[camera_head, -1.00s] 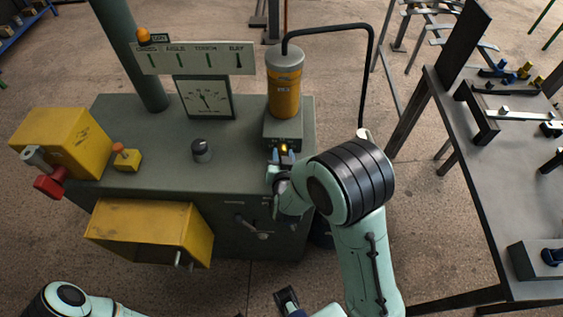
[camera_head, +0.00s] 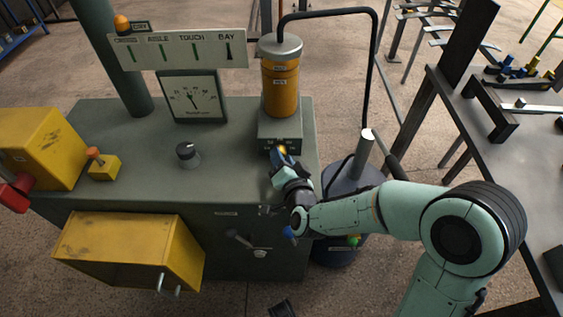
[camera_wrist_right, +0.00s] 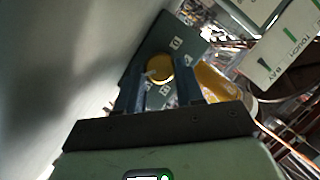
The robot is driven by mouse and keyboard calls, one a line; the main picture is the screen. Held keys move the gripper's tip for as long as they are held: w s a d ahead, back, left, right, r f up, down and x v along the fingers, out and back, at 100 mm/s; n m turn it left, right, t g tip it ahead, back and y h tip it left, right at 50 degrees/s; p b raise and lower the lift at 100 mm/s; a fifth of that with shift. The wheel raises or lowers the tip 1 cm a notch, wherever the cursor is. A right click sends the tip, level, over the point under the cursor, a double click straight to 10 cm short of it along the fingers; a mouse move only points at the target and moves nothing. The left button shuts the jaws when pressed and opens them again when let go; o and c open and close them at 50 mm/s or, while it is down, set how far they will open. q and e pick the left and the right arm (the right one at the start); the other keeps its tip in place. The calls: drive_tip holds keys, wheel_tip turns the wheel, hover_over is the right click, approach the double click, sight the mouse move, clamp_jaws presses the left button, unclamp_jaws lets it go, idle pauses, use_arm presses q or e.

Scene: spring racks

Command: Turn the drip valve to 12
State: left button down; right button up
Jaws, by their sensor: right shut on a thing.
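The drip valve is a small yellow knob (camera_head: 282,149) on the front of a grey block (camera_head: 279,130) under an orange cylinder (camera_head: 281,88). My right gripper (camera_head: 284,158) is shut on it from the front. In the right wrist view the yellow knob (camera_wrist_right: 160,68) sits between the tips of the two fingers (camera_wrist_right: 163,90), before a dark plate (camera_wrist_right: 180,45) with small pale labels. The labels are too small to read. A gauge (camera_head: 193,98) with a needle stands behind, left of the cylinder. A dark tip (camera_head: 282,308), likely my left gripper, shows at the bottom edge; its jaws are unclear.
A black knob (camera_head: 187,153) stands on the grey cabinet top (camera_head: 140,150). A yellow box (camera_head: 135,255) and a lever (camera_head: 240,238) are on its front. A dark drum (camera_head: 345,180) stands right of the cabinet, close to my forearm. A workbench (camera_head: 520,180) is farther right.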

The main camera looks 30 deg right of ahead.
idle(0.4)
drive_tip(key=o, duration=0.8)
drive_tip(key=shift+c, duration=0.2)
